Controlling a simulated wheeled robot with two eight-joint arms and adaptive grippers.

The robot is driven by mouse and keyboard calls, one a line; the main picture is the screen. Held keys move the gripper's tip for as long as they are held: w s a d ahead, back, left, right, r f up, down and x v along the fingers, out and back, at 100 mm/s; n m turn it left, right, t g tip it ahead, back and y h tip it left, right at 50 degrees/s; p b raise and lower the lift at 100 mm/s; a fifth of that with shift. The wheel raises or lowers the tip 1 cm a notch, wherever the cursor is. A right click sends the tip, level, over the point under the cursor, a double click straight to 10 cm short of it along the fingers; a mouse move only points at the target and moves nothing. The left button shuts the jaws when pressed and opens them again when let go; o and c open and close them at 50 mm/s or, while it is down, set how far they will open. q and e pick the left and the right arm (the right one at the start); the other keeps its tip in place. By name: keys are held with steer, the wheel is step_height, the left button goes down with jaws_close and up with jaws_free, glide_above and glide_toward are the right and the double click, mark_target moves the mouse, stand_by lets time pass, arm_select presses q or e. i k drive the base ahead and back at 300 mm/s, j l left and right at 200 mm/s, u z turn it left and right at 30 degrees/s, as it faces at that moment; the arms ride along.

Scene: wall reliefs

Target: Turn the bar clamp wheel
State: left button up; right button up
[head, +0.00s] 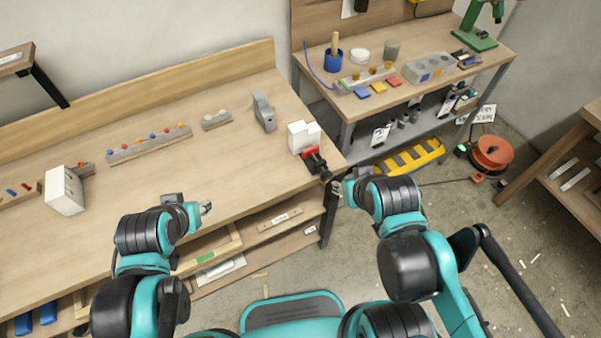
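A bar clamp (312,157) with a red body and black front part sits at the right front corner of the wooden workbench (236,178). A white block (303,136) stands right behind its red part. The small dark wheel (326,177) is at the clamp's front end, past the bench edge. My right gripper (337,188) is close beside the wheel, at its lower right. Whether it touches the wheel, and how far its fingers are apart, I cannot tell. My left gripper (207,208) is over the bench's front edge, away from the clamp. Its fingers are too small to read.
A white box (64,191), a rail with coloured knobs (148,144) and a grey block (264,112) stand on the bench. A second table (447,40) with tools is behind right. A yellow-black striped piece (410,158) and red reel (492,152) are low behind my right arm.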

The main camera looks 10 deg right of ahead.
mark_target(326, 175)
steer(key=l+u, duration=0.3)
steer(key=u, duration=0.15)
steer(key=l+u, duration=0.6)
steer(key=u, duration=0.25)
steer(key=k+l+u, duration=0.1)
steer(key=l+u, duration=0.15)
steer(key=u, duration=0.2)
steer(key=k+l+u, duration=0.3)
steer(key=k+l, duration=0.65)
steer(key=l, duration=0.4)
steer(key=k+l+u, duration=0.35)
steer(key=k+l, duration=0.7)
steer(key=l, duration=0.1)
